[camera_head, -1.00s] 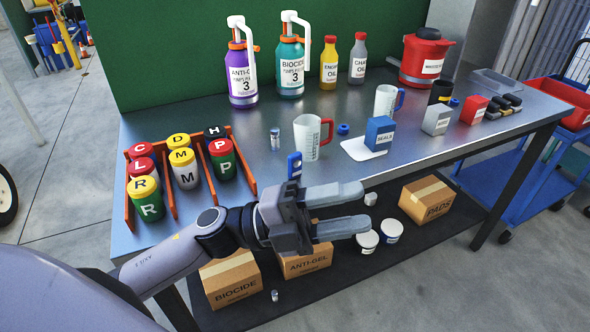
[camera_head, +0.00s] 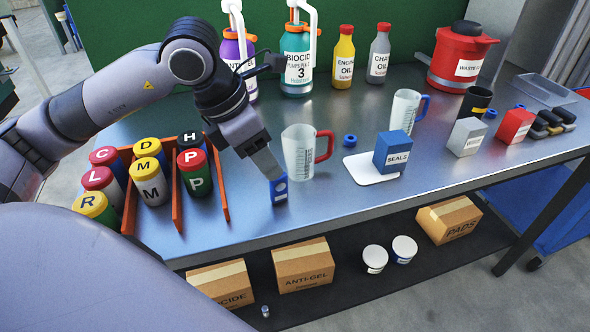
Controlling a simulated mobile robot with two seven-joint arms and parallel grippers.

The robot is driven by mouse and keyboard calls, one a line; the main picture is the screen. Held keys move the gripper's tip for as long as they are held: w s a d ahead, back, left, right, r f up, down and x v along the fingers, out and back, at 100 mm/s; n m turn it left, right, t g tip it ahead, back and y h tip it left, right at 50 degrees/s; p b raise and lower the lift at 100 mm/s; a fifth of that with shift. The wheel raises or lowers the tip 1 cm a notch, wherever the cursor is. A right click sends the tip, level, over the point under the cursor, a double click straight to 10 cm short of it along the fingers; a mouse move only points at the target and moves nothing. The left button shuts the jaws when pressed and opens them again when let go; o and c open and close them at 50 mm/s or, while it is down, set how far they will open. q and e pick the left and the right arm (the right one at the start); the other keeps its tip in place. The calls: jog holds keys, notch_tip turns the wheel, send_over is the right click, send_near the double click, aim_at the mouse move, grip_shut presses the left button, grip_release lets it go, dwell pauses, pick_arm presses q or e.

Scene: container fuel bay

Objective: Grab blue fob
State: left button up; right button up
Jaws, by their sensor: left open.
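The blue fob (camera_head: 279,189) stands near the front edge of the metal table, with a pale round mark on its face. My left gripper (camera_head: 265,168) comes down from above, its fingertips right at the top of the fob. The jaws are open, and one finger hides the other in this view. I cannot tell whether the fingers touch the fob or straddle it. My right gripper is not in view.
A clear measuring jug with a red handle (camera_head: 299,152) stands just behind the fob. An orange rack (camera_head: 175,190) with several lettered canisters is to the left. A blue seals box (camera_head: 393,152) stands on a white pad to the right. The table front between is clear.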

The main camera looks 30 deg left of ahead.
aim_at(279, 200)
pick_arm(q)
jog(key=x, duration=0.7)
jog(key=shift+s+p, duration=0.1)
jog(key=shift+p, duration=0.25)
grip_shut()
